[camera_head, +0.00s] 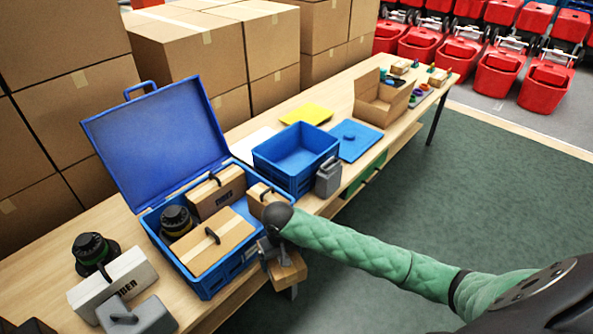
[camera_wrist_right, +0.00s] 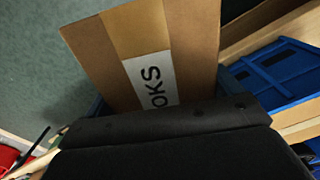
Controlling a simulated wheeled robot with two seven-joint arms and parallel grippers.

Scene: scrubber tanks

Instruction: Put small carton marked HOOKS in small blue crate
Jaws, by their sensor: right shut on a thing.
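The small carton marked HOOKS (camera_head: 289,271) is brown and hangs below my right gripper (camera_head: 271,246), just off the table's front edge by the open blue case. In the right wrist view the carton (camera_wrist_right: 195,50) fills the upper middle, and the letters OKS show on its white label. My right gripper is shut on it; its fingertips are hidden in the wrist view. The small blue crate (camera_head: 283,178) stands on the table behind the carton, and its visible inside looks empty. My left gripper is not in view.
The open blue case (camera_head: 216,284) holds several cartons and a black round item. A grey canister (camera_head: 328,179) stands at the crate's front right. A blue lid (camera_head: 357,146) lies right of the crate, with an open cardboard box (camera_head: 383,110) beyond. A white carton (camera_head: 113,283) stands front left.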

